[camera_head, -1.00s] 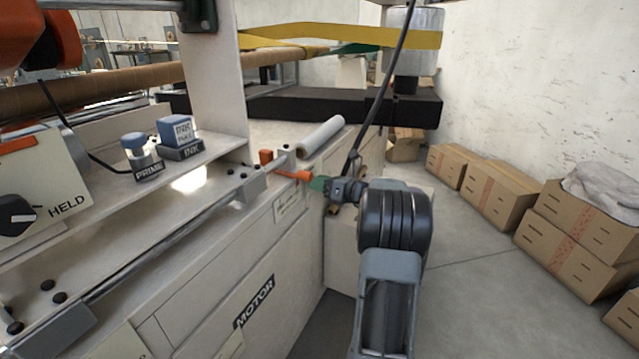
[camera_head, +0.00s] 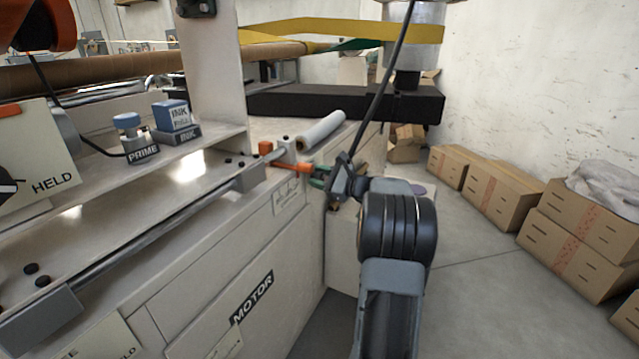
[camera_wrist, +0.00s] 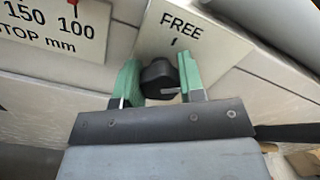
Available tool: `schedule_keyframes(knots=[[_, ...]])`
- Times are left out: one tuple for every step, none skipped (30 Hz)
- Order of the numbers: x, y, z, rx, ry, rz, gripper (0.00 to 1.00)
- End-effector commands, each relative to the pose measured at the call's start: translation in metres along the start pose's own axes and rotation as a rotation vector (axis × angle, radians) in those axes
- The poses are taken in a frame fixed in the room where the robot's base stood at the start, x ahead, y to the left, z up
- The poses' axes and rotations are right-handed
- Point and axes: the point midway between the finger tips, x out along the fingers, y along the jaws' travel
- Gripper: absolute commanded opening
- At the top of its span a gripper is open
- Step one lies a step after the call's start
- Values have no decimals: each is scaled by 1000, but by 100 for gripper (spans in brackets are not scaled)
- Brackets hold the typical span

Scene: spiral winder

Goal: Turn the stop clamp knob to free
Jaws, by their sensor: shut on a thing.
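The black stop clamp knob (camera_wrist: 158,78) sits on the machine's front, below a plate (camera_wrist: 195,42) printed FREE with a short tick mark. My gripper (camera_wrist: 160,80) has its two green fingers on either side of the knob, shut on it. I cannot clearly tell which way the knob's pointer faces. In the head view my gripper (camera_head: 318,174) is at the front edge of the machine bed, beside an orange part (camera_head: 290,166) on the stop rail. The knob is hidden there behind the gripper and cannot be made out.
A scale plate (camera_wrist: 45,28) marked 150, 100 and STOP mm is left of the knob. A pale roll (camera_head: 322,130) lies on the bed just behind. A dark cable hangs near my wrist. Cardboard boxes (camera_head: 495,190) stand along the right wall; the floor between is clear.

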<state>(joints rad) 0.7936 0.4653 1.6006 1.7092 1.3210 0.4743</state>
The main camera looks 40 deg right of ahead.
Motion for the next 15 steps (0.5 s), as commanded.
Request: schedule_keyframes(knots=[[0,2,-3,-44,0,0,13],[0,3,-3,-73,0,0,13],[0,3,-3,-112,0,0,13],[0,3,-3,-139,0,0,13],[0,3,-4,-168,0,0,13],[0,3,-4,-206,1,0,13],[0,4,-4,-235,1,0,13],[0,4,-4,-263,1,0,13],[0,4,-4,-301,1,0,13],[0,4,-4,-329,1,0,13],[0,4,-3,-358,0,0,13],[0,4,-3,-396,0,0,13],[0,4,-3,-424,0,0,13],[0,4,-3,-452,0,0,13],[0,4,-2,-489,0,0,13]])
